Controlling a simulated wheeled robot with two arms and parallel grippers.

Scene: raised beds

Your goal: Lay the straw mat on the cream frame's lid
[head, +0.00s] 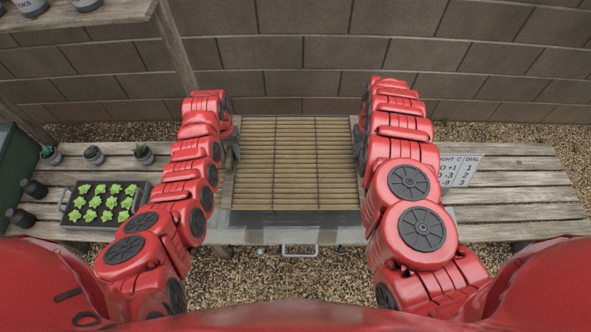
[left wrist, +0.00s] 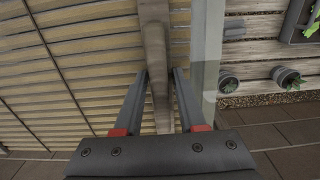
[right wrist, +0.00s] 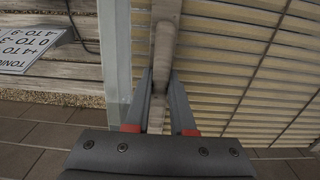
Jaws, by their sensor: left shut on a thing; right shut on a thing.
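The straw mat (head: 290,160) is a tan slatted sheet with wooden side rails, spread out flat between my two arms. It also shows in the left wrist view (left wrist: 75,75) and the right wrist view (right wrist: 240,70). My left gripper (head: 233,145) is shut on its left rail (left wrist: 154,40). My right gripper (head: 357,140) is shut on its right rail (right wrist: 165,40). The cream frame (head: 290,236) is under the mat; its front strip and handle (head: 299,250) show, and its pale edge shows beside the rail (left wrist: 207,50). The mat covers most of the lid; contact is unclear.
A black seedling tray (head: 88,219), several small pots (head: 94,155) and dark bottles (head: 36,188) are on the bench at left. A printed sign (head: 460,170) is at right. A shelf (head: 110,12) is at upper left, a block wall (head: 300,50) behind.

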